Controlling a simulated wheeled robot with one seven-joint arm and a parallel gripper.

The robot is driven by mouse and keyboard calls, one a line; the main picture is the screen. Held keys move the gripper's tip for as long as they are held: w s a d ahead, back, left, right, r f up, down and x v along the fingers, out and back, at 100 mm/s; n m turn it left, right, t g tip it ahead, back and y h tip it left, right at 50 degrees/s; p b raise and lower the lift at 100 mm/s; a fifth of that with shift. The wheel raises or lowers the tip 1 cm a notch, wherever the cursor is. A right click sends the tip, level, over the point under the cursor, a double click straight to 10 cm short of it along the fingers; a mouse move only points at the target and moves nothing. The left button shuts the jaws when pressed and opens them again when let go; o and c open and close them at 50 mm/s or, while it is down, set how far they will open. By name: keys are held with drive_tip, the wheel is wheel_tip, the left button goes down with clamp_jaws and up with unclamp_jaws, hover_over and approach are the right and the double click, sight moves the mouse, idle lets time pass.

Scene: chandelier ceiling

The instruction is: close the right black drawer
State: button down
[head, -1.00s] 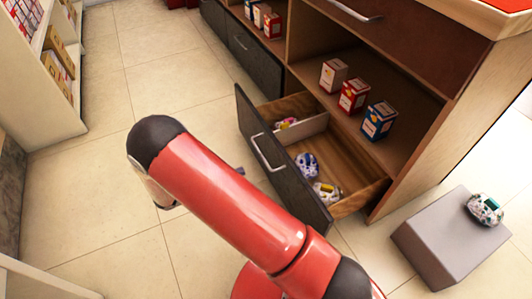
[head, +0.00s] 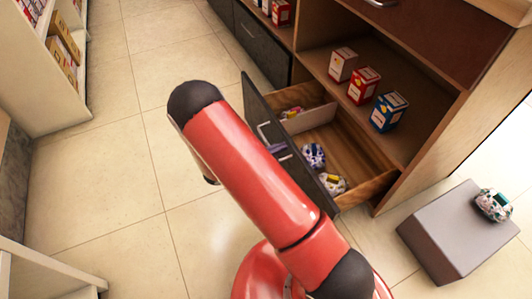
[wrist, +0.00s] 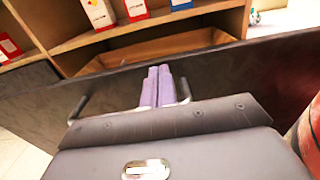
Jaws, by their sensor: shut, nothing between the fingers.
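The right black drawer (head: 258,102) is pulled out from the wooden cabinet, with its dark front facing left in the head view. Its dark front (wrist: 45,100) spans the wrist view, and its metal handle (wrist: 184,88) shows partly there. My gripper (wrist: 158,72) is shut and empty, with its two purple fingers together. The fingers lie in front of the drawer face, between the visible ends of the handle. In the head view, my gripper (head: 278,149) shows only as a small purple part beside the handle, mostly hidden by my red arm. I cannot tell whether the fingers touch the face.
Patterned round items (head: 314,155) lie inside the drawer. Small boxes (head: 363,85) stand on the shelf above it. A grey block (head: 450,225) with a similar item on top stands at the right. Another black drawer (head: 262,45) sits shut further back. Tiled floor is clear at left.

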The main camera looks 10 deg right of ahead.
drive_tip(key=shift+d, duration=0.3)
drive_tip(key=w+d, duration=0.2)
drive_tip(key=d, duration=0.9)
drive_tip(key=w+d, duration=0.2)
drive_tip(key=d, duration=1)
drive_tip(key=shift+w, duration=0.35)
drive_tip(key=shift+r, duration=0.15)
drive_tip(key=s+a+p, duration=0.1)
drive_tip(key=s+a, duration=0.2)
drive_tip(key=a, duration=1.1)
drive_tip(key=shift+a+p, duration=0.15)
drive_tip(key=shift+p, duration=0.15)
